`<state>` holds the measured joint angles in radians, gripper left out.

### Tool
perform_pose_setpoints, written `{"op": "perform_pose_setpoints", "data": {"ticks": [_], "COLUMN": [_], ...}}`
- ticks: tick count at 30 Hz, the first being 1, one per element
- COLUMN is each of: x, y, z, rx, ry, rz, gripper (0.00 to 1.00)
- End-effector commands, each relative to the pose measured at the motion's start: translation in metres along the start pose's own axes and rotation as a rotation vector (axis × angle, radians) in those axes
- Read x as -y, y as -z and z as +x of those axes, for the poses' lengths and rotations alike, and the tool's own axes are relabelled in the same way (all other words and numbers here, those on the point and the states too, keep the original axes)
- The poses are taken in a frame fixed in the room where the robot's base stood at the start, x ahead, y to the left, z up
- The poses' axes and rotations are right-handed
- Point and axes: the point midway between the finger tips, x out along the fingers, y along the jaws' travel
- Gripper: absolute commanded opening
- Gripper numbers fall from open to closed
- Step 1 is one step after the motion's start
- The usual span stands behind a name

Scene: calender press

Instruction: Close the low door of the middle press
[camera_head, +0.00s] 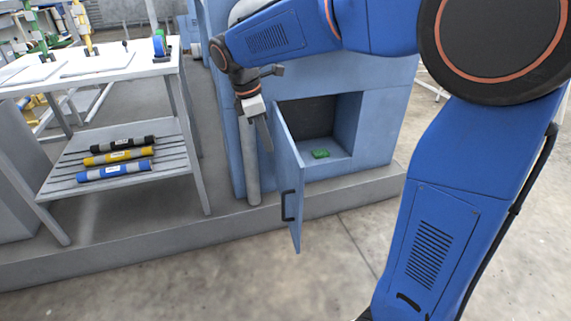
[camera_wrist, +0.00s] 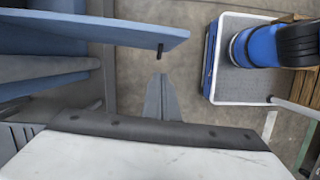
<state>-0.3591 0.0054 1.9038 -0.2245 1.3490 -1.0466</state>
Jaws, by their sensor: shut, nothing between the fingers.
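The low door (camera_head: 287,175) of the blue press (camera_head: 375,115) stands wide open, swung out from the left side of its opening. Its dark handle (camera_head: 288,205) is near the free edge. My gripper (camera_head: 267,145) points down on the left of the door, close to its upper part; I cannot tell whether they touch. In the wrist view the shut, empty fingers (camera_wrist: 160,80) lie just below the door panel (camera_wrist: 90,30), and the handle (camera_wrist: 160,50) is beyond their tips.
Inside the opening lies a small green object (camera_head: 320,153). A vertical grey post (camera_head: 249,165) stands left of the door. A shelf table (camera_head: 120,165) with several coloured rollers is at the left. The floor (camera_head: 345,245) in front of the door is clear.

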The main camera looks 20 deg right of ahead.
Motion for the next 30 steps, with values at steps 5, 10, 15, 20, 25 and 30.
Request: {"op": "perform_pose_setpoints", "data": {"ticks": [5, 10, 15, 20, 25, 30], "x": [0.0, 0.0, 0.0, 0.001, 0.0, 0.0], "y": [0.0, -0.001, 0.0, -0.001, -0.023, -0.035], "z": [0.014, 0.042, 0.072, 0.1, 0.105, 0.108], "rx": [0.002, 0.002, 0.001, 0.002, 0.0, 0.0], "ry": [0.002, 0.004, 0.004, 0.003, 0.0, 0.0], "rz": [-0.002, 0.0, 0.0, 0.001, 0.004, 0.002], "gripper": [0.0, 0.0, 0.0, 0.0, 0.0, 0.0]}}
